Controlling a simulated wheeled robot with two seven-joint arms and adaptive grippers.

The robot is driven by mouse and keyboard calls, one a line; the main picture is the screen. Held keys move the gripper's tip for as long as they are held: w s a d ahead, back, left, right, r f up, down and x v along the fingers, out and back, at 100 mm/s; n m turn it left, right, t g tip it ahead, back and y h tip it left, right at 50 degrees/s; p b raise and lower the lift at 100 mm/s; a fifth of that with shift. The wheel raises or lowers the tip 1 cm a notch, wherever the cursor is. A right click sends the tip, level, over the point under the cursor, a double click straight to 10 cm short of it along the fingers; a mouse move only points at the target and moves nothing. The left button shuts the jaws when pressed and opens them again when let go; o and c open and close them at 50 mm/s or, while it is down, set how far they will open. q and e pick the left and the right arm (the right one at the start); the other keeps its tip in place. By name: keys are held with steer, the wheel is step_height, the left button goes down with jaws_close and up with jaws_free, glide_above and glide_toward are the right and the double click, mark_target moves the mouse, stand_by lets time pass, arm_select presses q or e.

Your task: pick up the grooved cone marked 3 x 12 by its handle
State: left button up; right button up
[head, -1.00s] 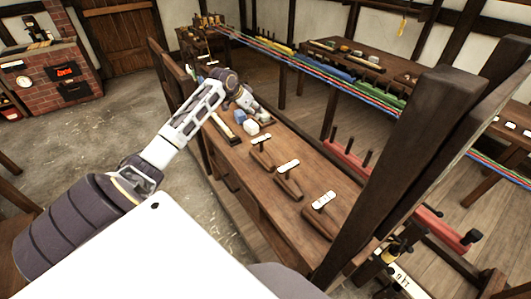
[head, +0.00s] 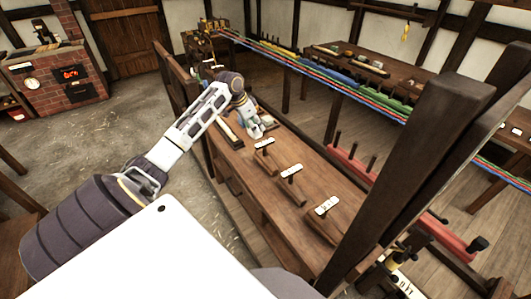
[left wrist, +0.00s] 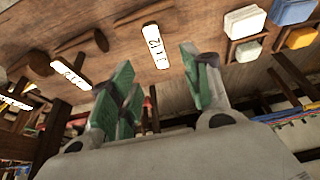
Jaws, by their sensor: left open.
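The cone marked 3 x 12 shows its white label plate in the left wrist view (left wrist: 155,47), readable and close to my fingers. In the head view it appears to be the cone (head: 265,144) nearest my left gripper, in a row of labelled wooden cones on the bench, though its label is too small to read there. My left gripper (head: 256,129) is above the bench beside that cone, apart from it. In the left wrist view, its green-padded fingers (left wrist: 160,96) are spread with nothing held. My right gripper is out of view.
White and blue blocks (left wrist: 245,22) (left wrist: 291,11) lie on the other side. A dark upright post (head: 415,165) rises at the bench's right. Coloured ropes (head: 320,75) stretch behind.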

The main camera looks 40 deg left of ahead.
mark_target(263, 142)
arm_select(q)
steer(key=shift+f, duration=0.1)
steer(key=shift+p+x, duration=0.35)
steer(key=shift+x, duration=3.9)
steer(key=shift+w, duration=0.1)
steer(key=shift+w+d+f, duration=0.1)
steer(key=shift+d+f, duration=0.1)
steer(key=shift+f, duration=0.3)
steer(key=shift+p+x, duration=0.5)
steer(key=shift+x, duration=1.5)
jaws_close()
